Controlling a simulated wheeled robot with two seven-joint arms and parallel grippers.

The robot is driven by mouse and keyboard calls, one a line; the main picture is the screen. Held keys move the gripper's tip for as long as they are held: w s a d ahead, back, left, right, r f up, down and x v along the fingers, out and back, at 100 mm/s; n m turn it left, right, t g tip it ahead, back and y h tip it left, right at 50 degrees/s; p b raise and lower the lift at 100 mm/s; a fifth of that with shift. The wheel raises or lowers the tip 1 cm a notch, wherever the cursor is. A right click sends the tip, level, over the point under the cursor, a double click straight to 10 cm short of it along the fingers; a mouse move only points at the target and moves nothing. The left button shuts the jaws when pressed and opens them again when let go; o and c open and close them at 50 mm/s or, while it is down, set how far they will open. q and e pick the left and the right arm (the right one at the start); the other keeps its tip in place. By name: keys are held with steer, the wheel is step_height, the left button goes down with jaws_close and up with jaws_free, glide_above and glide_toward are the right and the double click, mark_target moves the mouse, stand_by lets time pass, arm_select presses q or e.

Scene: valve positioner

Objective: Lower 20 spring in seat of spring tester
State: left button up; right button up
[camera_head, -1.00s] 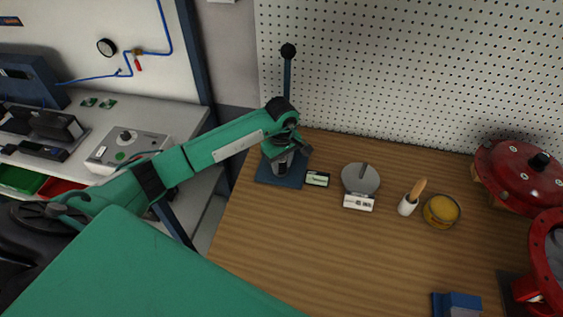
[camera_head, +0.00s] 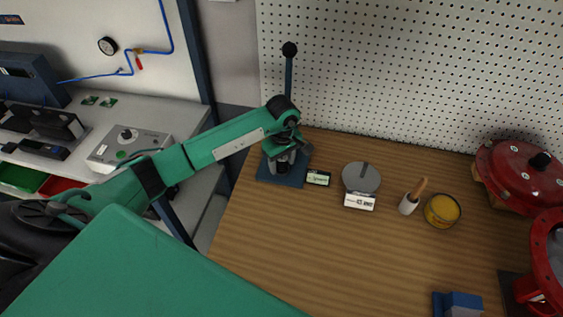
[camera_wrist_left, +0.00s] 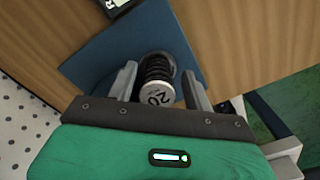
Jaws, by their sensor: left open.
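The spring tester (camera_head: 282,176) stands at the back left of the wooden bench, with a blue base and an upright lever. Its blue base (camera_wrist_left: 98,64) fills the middle of the left wrist view. A dark coil spring with a pale end marked 20 (camera_wrist_left: 157,94) stands on the base, around a dark round seat. My left gripper (camera_head: 288,158) is at the tester. In the left wrist view the gripper (camera_wrist_left: 160,82) is open, with one finger on each side of the spring and small gaps visible. How deep the spring sits in the seat is hidden. My right gripper is not seen.
A small display (camera_head: 318,178) lies beside the tester. A grey round scale (camera_head: 361,178), a white pot with a brush (camera_head: 408,204), a yellow tin (camera_head: 441,211) and red valve parts (camera_head: 520,178) stand to the right. The front middle bench is clear.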

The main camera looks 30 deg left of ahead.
arm_select(q)
step_height(320, 180, up, 14)
steer(key=b, duration=0.3)
steer(key=shift+f, duration=0.25)
steer(key=shift+a, duration=0.1)
